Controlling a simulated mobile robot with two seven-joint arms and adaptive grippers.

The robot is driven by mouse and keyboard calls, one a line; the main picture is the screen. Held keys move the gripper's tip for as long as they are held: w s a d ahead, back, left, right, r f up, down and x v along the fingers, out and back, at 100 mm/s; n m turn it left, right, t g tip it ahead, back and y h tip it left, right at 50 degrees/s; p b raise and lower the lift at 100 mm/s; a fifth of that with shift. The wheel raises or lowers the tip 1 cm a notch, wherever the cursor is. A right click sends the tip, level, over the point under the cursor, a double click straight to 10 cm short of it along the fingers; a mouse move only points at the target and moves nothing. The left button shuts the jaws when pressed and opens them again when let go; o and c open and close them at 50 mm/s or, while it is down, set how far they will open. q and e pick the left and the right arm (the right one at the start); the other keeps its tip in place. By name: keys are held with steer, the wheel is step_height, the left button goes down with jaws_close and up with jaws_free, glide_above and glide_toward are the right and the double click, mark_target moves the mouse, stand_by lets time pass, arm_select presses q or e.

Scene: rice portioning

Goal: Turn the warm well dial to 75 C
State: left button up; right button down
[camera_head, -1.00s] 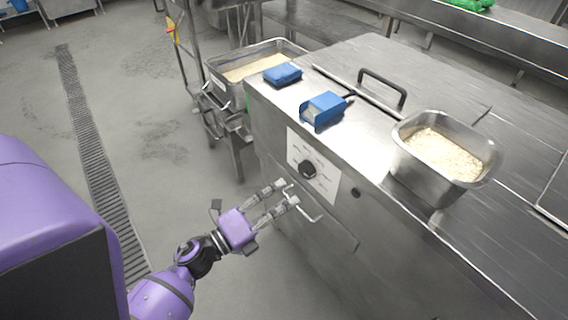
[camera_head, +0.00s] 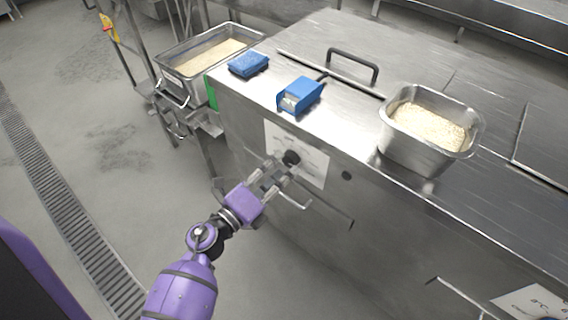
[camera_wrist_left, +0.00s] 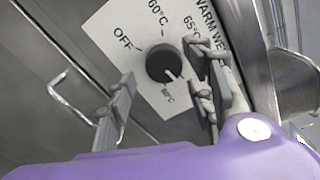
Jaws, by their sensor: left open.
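The warm well dial (camera_head: 291,157) is a round black knob on a white label plate (camera_head: 315,168) on the steel counter's front. In the left wrist view the dial (camera_wrist_left: 162,62) shows a white pointer toward the lower right. The plate reads OFF, 60°C and 65°C; a lower label is too small to read surely, and the right finger covers part of the scale. My left gripper (camera_head: 279,166) is open, its fingers close in front of the dial. In the wrist view one finger lies on each side of the dial; contact cannot be told. My right gripper is out of view.
A handle (camera_head: 290,199) sticks out just below the plate. On the counter stand a steel pan of rice (camera_head: 410,150), a blue device (camera_head: 300,95) and a blue block (camera_head: 248,64). A larger rice tray (camera_head: 175,86) stands beyond the left end.

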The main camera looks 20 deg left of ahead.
arm_select(q)
steer(key=shift+x, duration=1.4)
steer(key=shift+a, duration=0.1)
steer(key=c, duration=1)
steer(key=shift+n+p, duration=0.4)
steer(key=shift+p, duration=0.25)
steer(key=shift+c, duration=0.3)
steer(key=shift+s+f, duration=0.1)
steer(key=shift+f, duration=0.1)
steer(key=o, duration=1.1)
steer(key=shift+c, duration=0.2)
steer(key=shift+r, duration=0.1)
